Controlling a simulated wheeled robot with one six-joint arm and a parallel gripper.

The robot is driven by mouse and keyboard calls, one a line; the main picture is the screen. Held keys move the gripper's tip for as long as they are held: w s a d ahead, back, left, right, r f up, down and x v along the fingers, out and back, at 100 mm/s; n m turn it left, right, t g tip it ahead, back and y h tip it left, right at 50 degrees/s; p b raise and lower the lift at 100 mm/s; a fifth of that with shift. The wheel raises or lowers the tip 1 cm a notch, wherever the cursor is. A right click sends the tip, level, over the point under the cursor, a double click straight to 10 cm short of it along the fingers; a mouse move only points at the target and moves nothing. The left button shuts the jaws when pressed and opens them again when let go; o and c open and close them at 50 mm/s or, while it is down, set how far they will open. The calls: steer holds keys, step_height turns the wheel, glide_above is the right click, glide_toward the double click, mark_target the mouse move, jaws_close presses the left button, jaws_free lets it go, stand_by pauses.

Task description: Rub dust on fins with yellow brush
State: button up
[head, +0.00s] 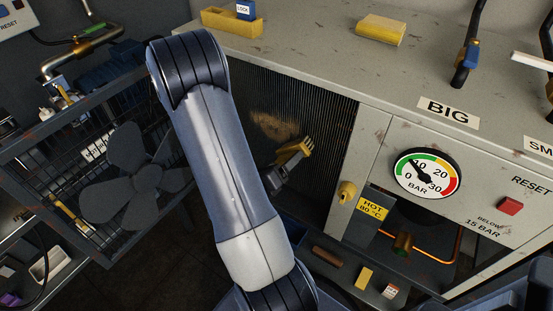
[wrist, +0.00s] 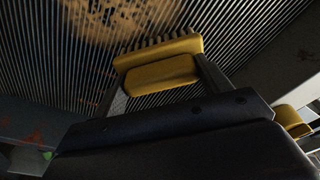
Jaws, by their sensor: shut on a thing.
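The fins (head: 300,105) are a dark panel of narrow upright slats in the front of the grey cabinet. A tan dust patch (head: 274,126) lies on them, and it also shows at the top of the wrist view (wrist: 120,22). My gripper (head: 283,171) is shut on the yellow brush (head: 292,152). In the wrist view the brush (wrist: 160,62) sits between both fingers with its bristles toward the fins, just below the dust patch. I cannot tell whether the bristles touch the slats. My arm hides the left part of the fins.
A yellow knob (head: 347,191) sticks out right of the fins, near the HOT 60 °C label (head: 372,207). A pressure gauge (head: 426,174) and red reset button (head: 510,206) are farther right. A yellow block (head: 381,29) lies on the cabinet top. A dark fan (head: 127,176) stands at left.

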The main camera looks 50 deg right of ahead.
mark_target(293, 147)
steer(key=shift+s, duration=0.25)
steer(key=shift+a+r+p, duration=0.1)
steer(key=shift+r+p, duration=0.85)
steer(key=shift+r, duration=0.05)
steer(key=shift+w+p, duration=0.4)
steer(key=shift+w, duration=1.3)
steer(key=shift+w+a+r+p, duration=0.75)
steer(key=shift+w+p, duration=1.4)
steer(key=shift+w, duration=4.55)
steer(key=shift+s+d+r+b, duration=0.1)
steer(key=shift+s+d+b, duration=0.25)
steer(key=shift+s, duration=2.45)
steer(key=shift+s+d+f+b, duration=0.15)
steer(key=shift+s+b, duration=0.35)
steer(key=shift+s, duration=2.25)
steer(key=shift+s+d+r+b, duration=0.15)
steer(key=shift+s+d+b, duration=0.25)
steer(key=shift+s, duration=2.4)
steer(key=shift+r+p, duration=1)
steer(key=shift+r, duration=0.1)
steer(key=shift+w+a+f+p, duration=0.15)
steer(key=shift+w+p, duration=0.25)
steer(key=shift+w, duration=1.45)
